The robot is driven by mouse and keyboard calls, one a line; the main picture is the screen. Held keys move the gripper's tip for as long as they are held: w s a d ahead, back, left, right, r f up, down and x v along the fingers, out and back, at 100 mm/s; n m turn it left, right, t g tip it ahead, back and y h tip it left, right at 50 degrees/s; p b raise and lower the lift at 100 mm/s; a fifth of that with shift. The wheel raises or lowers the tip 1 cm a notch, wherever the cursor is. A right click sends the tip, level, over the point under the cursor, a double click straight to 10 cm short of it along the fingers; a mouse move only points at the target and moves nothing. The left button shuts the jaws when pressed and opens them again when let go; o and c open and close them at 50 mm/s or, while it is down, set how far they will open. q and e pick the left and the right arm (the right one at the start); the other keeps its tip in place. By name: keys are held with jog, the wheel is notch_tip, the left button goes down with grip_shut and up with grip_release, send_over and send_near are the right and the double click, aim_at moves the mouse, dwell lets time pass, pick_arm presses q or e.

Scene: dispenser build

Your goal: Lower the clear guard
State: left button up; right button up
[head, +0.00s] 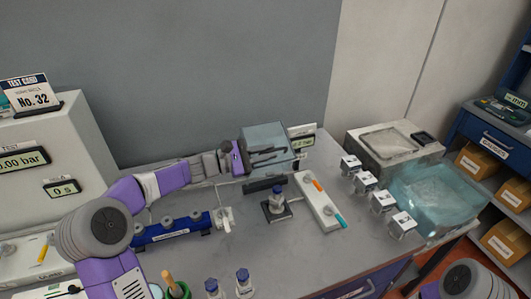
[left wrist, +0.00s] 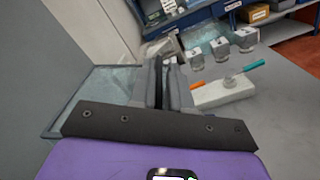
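A clear, bluish guard (head: 262,132) stands at the back of the bench in the head view, next to a small pressure display. It looks raised, a tilted see-through panel. In the left wrist view the clear panel (left wrist: 88,92) fills the left side, with a dark edge. My left gripper (head: 282,154) is in front of the guard, fingers pointing right. The fingers show a gap with nothing between them; they also show in the left wrist view (left wrist: 163,82). Whether they touch the guard cannot be told. My right gripper is out of view; only part of that arm shows.
A small bottle on a black stand (head: 276,207) and a white tray with orange and teal tools (head: 320,202) lie in front. Several small clear-sided blocks and a translucent bluish bin (head: 440,195) are at right. A blue rack (head: 172,231) is at left.

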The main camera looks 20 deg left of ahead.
pick_arm(q)
jog(key=shift+o, duration=1.4)
jog(key=shift+s+a, duration=0.1)
jog(key=v, duration=0.7)
jog(key=shift+a+p, duration=0.15)
jog(key=shift+p, duration=0.2)
jog(key=shift+s+r, duration=0.1)
